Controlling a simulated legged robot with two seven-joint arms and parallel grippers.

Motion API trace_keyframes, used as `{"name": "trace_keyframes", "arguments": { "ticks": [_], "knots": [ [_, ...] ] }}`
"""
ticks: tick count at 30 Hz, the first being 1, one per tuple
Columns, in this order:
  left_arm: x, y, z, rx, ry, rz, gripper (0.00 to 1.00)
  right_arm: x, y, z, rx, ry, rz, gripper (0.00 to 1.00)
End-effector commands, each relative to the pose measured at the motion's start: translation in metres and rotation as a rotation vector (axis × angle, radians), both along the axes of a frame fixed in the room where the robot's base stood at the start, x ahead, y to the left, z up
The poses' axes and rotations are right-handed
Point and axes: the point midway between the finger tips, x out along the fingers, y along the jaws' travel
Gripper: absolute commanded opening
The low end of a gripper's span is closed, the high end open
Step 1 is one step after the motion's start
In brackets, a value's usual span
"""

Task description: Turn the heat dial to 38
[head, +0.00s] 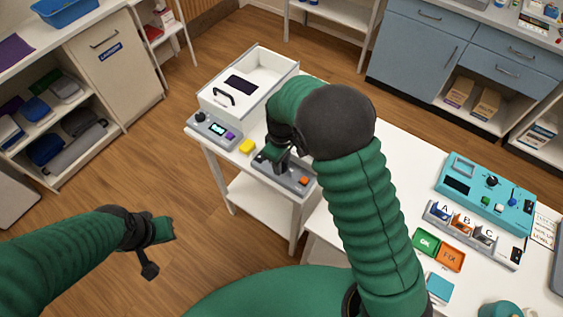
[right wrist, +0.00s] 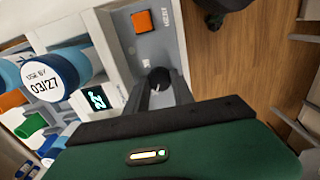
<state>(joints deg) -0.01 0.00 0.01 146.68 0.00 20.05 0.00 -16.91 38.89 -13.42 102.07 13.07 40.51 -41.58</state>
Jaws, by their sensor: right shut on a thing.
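My right gripper (right wrist: 161,92) is shut on a small black dial (right wrist: 159,78) on a grey control panel (right wrist: 153,48). A lit display (right wrist: 95,98) beside the panel shows digits turned on their side; they look like 22 but are too small to be sure. In the head view, my right gripper (head: 280,160) is down at the grey panel (head: 298,186) on the white stand, and it hides the dial there. My left gripper (head: 160,248) is empty, its fingers apart, above the floor at the left.
An orange button (head: 304,181) sits on the panel close to my right gripper. A teal device (head: 486,193) and lettered trays stand on the right table.

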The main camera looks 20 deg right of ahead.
Motion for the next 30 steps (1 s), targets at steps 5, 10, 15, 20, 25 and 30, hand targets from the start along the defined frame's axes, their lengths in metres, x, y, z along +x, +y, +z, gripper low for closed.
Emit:
{"name": "trace_keyframes", "arguments": {
  "ticks": [5,10,15,20,25,30],
  "knots": [
    [0.000,0.000,0.001,0.000,0.000,0.000,0.00,0.000,-0.001,0.001,-0.002,-0.001,-0.004,0.00],
    [0.000,0.000,0.003,0.000,0.000,0.000,0.00,0.000,-0.001,0.002,-0.001,-0.001,-0.035,0.00],
    [0.000,0.000,0.009,0.000,0.000,0.000,0.00,0.001,-0.001,0.002,-0.002,-0.001,-0.114,0.00],
    [0.000,0.000,0.016,0.000,0.000,0.000,0.00,0.001,-0.001,0.004,-0.001,-0.002,-0.233,0.00],
    [0.000,0.000,0.025,0.000,0.000,0.000,0.00,0.001,-0.001,0.004,-0.002,-0.001,-0.390,0.00],
    [0.000,0.000,0.033,0.000,0.000,0.000,0.00,0.001,-0.001,0.004,-0.002,-0.001,-0.552,0.00]
  ]
}}
